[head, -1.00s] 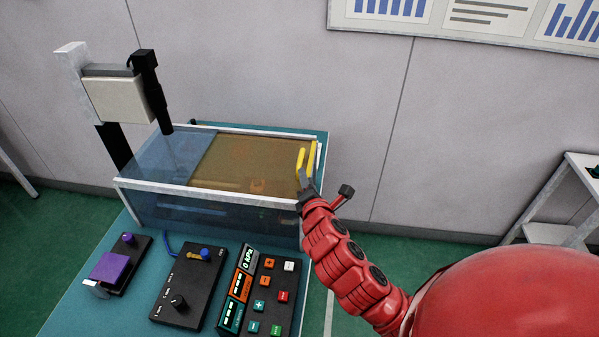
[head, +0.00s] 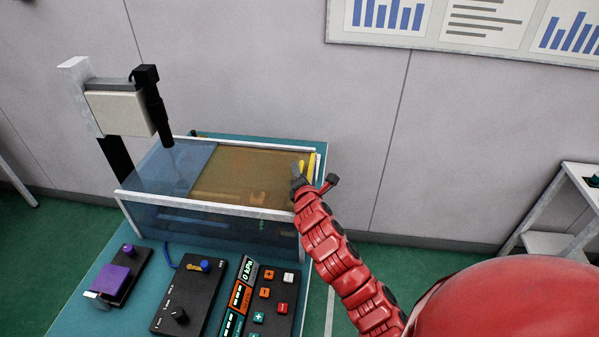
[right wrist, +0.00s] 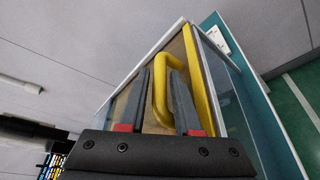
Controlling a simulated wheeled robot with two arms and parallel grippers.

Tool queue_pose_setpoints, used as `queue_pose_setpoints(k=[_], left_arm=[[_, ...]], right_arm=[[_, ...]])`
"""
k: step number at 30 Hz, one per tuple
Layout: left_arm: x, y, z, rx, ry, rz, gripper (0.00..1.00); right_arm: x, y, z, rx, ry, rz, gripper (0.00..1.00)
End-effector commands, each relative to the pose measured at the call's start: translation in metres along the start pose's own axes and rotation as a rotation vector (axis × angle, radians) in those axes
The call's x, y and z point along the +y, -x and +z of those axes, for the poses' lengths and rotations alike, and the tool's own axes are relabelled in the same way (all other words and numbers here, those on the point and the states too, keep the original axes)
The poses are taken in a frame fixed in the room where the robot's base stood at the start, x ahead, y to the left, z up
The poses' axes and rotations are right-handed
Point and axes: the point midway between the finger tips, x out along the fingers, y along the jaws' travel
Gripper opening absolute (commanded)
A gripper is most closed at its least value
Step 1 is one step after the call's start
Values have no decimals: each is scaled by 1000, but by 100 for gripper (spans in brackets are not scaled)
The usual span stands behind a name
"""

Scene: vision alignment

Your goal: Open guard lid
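The guard lid (head: 240,172) is an amber see-through panel lying flat over the right part of a clear-walled case; it looks closed. Its yellow handle (head: 311,163) is at the lid's right end, partly hidden by my right gripper (head: 298,167) in the head view. In the right wrist view the yellow handle (right wrist: 161,88) shows as a bent bar beside a long yellow strip. There my right gripper (right wrist: 160,72) is open, with one finger on each side of the handle's bar. I see a gap on both sides, no clear contact. My left gripper is not in view.
A camera post (head: 82,100) stands at the case's left. In front are a purple-topped device (head: 112,279), a black knob box (head: 188,300) and a button panel (head: 268,300) on the teal table (head: 75,312). A grey wall (head: 270,70) stands behind the table.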

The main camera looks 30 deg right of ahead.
Motion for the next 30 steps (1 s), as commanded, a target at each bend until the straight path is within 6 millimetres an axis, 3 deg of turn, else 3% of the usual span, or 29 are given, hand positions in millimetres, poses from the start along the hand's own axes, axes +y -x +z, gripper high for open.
queue_pose_setpoints(k=[3, 9, 30], left_arm=[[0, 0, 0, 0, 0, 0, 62], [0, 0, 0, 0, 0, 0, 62], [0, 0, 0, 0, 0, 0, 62]], right_arm=[[0, 0, 0, 0, 0, 0, 32], [0, 0, 0, -1, 0, 0, 0], [0, 0, 1, -1, -1, 1, 0]])
